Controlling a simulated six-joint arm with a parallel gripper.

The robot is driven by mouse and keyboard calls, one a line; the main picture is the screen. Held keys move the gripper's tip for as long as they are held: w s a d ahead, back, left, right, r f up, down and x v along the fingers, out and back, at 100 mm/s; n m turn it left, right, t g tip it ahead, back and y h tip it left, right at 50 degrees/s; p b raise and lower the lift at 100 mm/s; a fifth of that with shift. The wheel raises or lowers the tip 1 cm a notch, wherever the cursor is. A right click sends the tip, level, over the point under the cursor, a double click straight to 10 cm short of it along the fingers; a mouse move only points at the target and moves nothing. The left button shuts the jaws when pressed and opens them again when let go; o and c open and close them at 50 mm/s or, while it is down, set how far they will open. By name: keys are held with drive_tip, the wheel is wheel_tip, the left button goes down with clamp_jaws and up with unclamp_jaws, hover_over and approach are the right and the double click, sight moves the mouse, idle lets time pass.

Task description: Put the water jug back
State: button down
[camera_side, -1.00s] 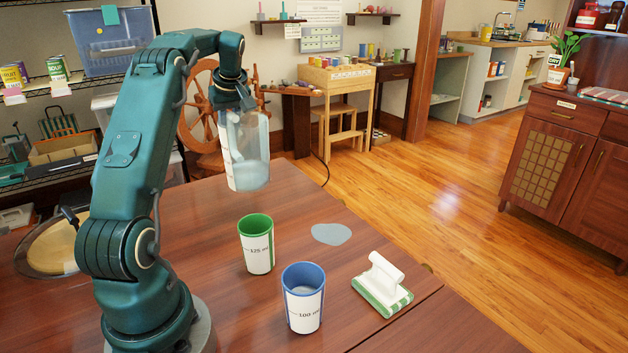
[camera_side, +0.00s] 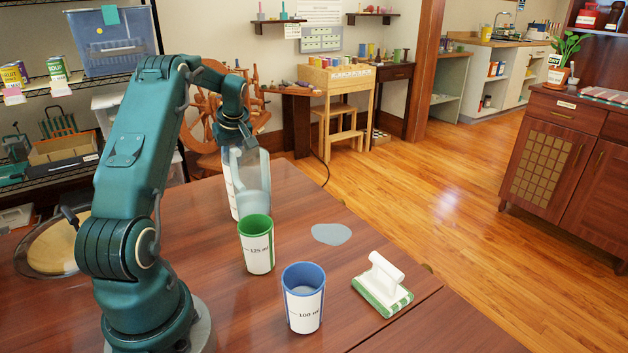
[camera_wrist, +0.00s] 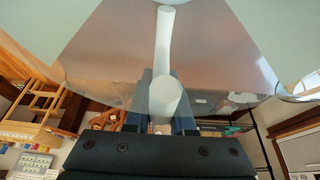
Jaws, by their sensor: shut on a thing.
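The clear water jug (camera_side: 254,186) stands close to upright, at or just above the table, behind the green-rimmed cup; I cannot tell whether its base touches. My gripper (camera_side: 238,150) is shut on it near its top. In the wrist view the jug's white handle (camera_wrist: 165,55) lies between my fingers, with the see-through jug wall (camera_wrist: 215,60) around it. The green-rimmed cup (camera_side: 257,250), labelled 125 ml, hides part of the jug's lower side. The blue-rimmed cup (camera_side: 303,305), labelled 100 ml, stands nearer the camera and holds some liquid.
A pale flat round patch (camera_side: 331,234) lies on the table (camera_side: 400,335) right of the green-rimmed cup. A white-handled scrubber with green stripes (camera_side: 383,290) sits near the right edge. A round pale-topped thing (camera_side: 55,245) is at the left, partly behind my arm.

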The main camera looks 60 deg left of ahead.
drive_tip(key=shift+f, duration=0.15)
drive_tip(key=c, duration=0.8)
unclamp_jaws()
drive_tip(key=shift+o, duration=0.2)
